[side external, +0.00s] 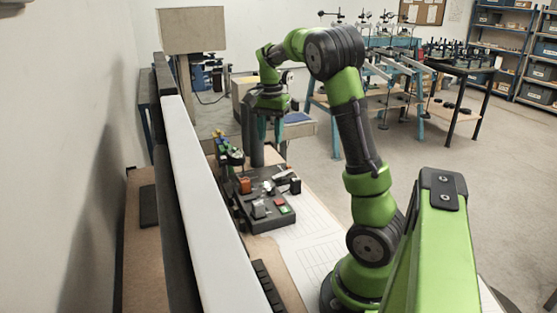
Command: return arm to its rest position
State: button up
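My green and black arm (352,135) rises from its base at the lower right, bends at the top and reaches left. My gripper (272,143) hangs from its end, pointing down, beyond the dark control panel. Its two teal fingers look apart, with nothing visible between them. The dark panel (268,222) has an orange block, a red and a green button, and other grey and black parts. A thick dark upright post or cylinder (255,150) stands just left of the fingers; I cannot tell whether they touch.
A long white-topped wall or rail (200,205) runs along the left. A white sheet with printed lines (310,245) lies right of the panel. A green beam (435,250) fills the lower right. Benches (400,75) and shelves (520,45) stand behind, with open floor between.

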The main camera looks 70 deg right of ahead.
jog(key=s+a+r+n+t, duration=0.1)
jog(key=a+n, duration=0.3)
jog(key=a, duration=0.6)
jog(key=s+a+r+n+t+y, duration=0.1)
jog(key=s+a+n+t, duration=0.2)
jog(key=a, duration=0.7)
jog(key=s+a+n+t+y, duration=0.1)
jog(key=s+a+n+t, duration=0.2)
jog(key=a+n, duration=0.3)
jog(key=s+a, duration=0.1)
jog(key=a, duration=0.3)
jog(key=shift+s+r+n, duration=0.2)
jog(key=shift+r+n, duration=0.2)
